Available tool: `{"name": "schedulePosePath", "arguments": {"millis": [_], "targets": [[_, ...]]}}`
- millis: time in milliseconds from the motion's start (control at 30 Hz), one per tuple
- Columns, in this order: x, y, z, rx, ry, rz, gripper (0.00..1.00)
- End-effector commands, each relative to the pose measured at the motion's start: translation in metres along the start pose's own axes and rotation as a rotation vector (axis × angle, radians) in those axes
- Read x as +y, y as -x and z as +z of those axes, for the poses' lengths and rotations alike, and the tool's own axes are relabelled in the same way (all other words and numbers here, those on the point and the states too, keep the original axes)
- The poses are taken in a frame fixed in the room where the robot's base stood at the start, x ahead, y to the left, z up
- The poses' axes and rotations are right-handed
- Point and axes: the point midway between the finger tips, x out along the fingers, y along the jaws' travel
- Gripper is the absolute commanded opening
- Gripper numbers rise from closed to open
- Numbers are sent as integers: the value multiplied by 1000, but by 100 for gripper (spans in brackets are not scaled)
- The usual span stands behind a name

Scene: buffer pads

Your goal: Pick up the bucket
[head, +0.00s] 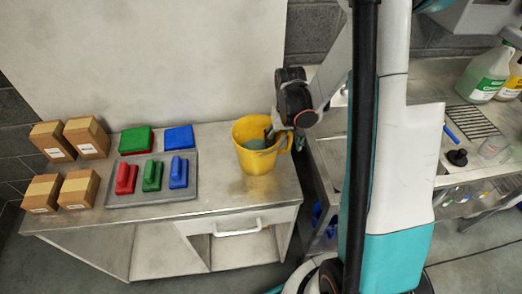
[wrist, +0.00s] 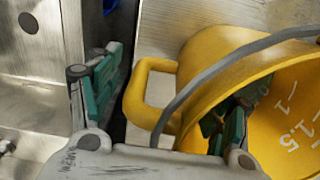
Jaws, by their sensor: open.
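The yellow bucket (head: 258,163) stands upright on the right end of the metal worktop in the head view. In the wrist view the bucket (wrist: 278,125) fills the right side, with white scale marks inside, a yellow side handle (wrist: 134,100) and a grey bail (wrist: 215,70). My gripper (head: 284,128) is at the bucket's right rim. In the wrist view my gripper (wrist: 163,106) is open, with one green-padded finger outside the side handle and the other inside the bucket. The wall and side handle lie between the fingers. Whether the pads touch is unclear.
Left of the bucket, a grey tray (head: 152,202) holds red, green and blue handled blocks, with a green pad (head: 136,140) and a blue pad (head: 179,138) behind. Several cardboard boxes (head: 78,188) stand at far left. A metal sink counter (head: 425,95) with bottles is at right.

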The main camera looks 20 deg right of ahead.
Motion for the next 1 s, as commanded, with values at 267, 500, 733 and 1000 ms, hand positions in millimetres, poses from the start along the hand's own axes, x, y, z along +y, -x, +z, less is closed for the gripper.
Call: {"name": "schedulePosePath", "arguments": {"millis": [267,500,733,1000], "targets": [[0,-15,0,-1,1,1,71],[0,-14,0,-1,1,1,44],[0,-14,0,-1,1,2,0],[1,-14,0,-1,0,3,0]]}}
